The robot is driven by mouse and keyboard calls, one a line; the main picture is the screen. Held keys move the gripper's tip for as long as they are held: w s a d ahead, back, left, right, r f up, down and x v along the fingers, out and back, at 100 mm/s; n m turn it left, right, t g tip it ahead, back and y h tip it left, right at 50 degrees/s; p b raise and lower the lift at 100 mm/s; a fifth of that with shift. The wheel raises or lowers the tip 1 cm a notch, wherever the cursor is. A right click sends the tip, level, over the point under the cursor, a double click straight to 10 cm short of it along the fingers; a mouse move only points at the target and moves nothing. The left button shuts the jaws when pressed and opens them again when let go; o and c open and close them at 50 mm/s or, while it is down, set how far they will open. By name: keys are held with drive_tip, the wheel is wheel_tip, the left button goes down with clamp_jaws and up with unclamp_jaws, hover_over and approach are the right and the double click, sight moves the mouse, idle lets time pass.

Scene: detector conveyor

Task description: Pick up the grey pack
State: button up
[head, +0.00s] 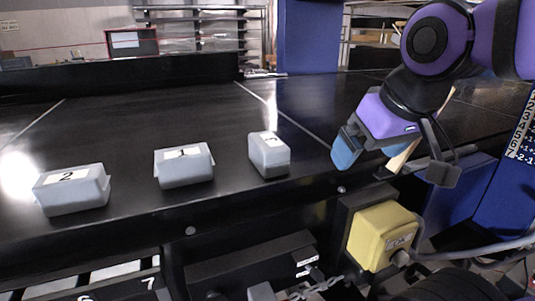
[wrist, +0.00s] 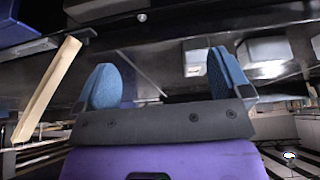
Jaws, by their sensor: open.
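Three grey packs sit in a row on the black conveyor in the head view. One marked 2 (head: 72,198) is at left, one marked 1 (head: 184,172) in the middle, and one with a label I cannot read surely (head: 270,160) at right. My gripper (head: 370,151) is open and empty, to the right of the rightmost pack and apart from it, near the conveyor's front edge. In the wrist view its blue fingertips (wrist: 164,82) stand wide apart with nothing between them. Blurred grey blocks (wrist: 265,50) show beyond the right finger there; I cannot tell which packs they are.
A yellow box (head: 381,235) with a cable is mounted below the conveyor's front edge. A pale strip (wrist: 47,88) shows left of the fingers in the wrist view. A blue column (head: 308,38) stands behind the conveyor (head: 150,115). The belt behind the packs is clear.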

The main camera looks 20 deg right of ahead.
drive_tip(key=shift+o, duration=0.4)
drive_tip(key=r+g, duration=0.1)
drive_tip(key=g, duration=0.4)
hover_over(268, 140)
drive_tip(key=shift+s+d, duration=0.1)
drive_tip(key=shift+d, duration=0.05)
drive_tip(key=shift+w+f, duration=0.2)
drive_tip(key=shift+f, duration=0.15)
drive_tip(key=shift+s+f, duration=0.1)
drive_tip(key=shift+f, duration=5)
drive_tip(key=c, duration=1.4)
